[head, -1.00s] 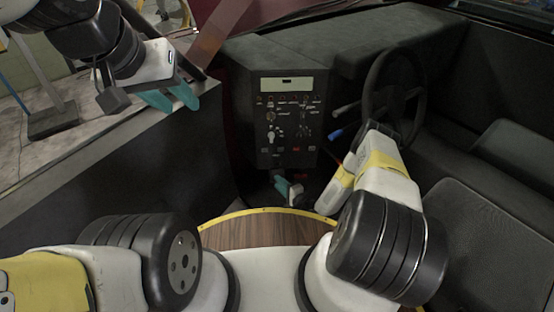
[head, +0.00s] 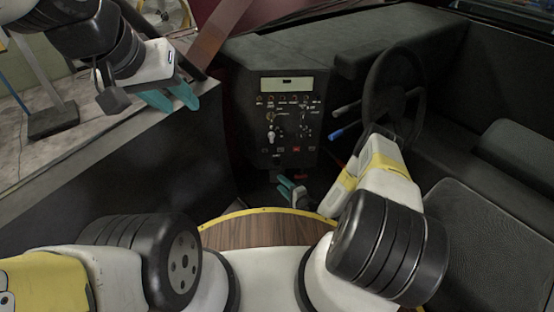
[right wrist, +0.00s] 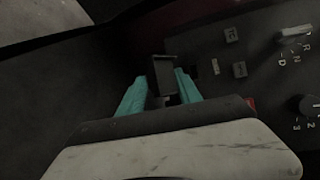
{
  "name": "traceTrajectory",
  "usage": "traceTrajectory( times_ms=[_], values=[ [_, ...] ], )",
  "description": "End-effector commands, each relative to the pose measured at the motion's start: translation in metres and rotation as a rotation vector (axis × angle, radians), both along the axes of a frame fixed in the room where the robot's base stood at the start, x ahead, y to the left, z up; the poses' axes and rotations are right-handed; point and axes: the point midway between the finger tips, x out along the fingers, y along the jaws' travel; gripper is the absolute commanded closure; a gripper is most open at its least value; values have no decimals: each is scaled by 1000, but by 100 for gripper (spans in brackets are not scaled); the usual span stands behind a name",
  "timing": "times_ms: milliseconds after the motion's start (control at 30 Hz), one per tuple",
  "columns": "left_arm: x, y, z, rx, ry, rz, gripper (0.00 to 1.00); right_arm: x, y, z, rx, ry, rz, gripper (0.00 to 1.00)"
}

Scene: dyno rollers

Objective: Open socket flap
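The socket flap appears to be the small dark plate (right wrist: 163,72) low on the console, standing out between my right fingertips in the right wrist view. My right gripper (right wrist: 162,78) has its teal fingers apart, one on each side of this plate. I cannot tell whether either finger touches it. In the head view my right gripper (head: 291,189) is small and low, below the console front, and the flap cannot be made out there. My left gripper (head: 174,97) is open and empty at the upper left, far from the console.
The dark console (head: 288,120) carries a display, switches and knobs. In the right wrist view a rotary knob (right wrist: 304,105) and a selector lever (right wrist: 294,32) lie right of the fingers. A steering wheel (head: 394,95) and seat (head: 490,240) are to the right. A ledge (head: 90,130) lies under my left gripper.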

Motion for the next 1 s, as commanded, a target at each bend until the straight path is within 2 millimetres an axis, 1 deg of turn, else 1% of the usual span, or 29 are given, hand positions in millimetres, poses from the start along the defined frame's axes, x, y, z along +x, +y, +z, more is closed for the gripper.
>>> traceTrajectory(
  times_ms=[700, 1000],
  values=[
    [0, 0, 0, 0, 0, 0, 64, -37, -26, -31, -1, 10, 0, 59],
    [0, 0, 0, 0, 0, 0, 64, -47, -33, -40, 0, 8, 2, 59]
  ],
)
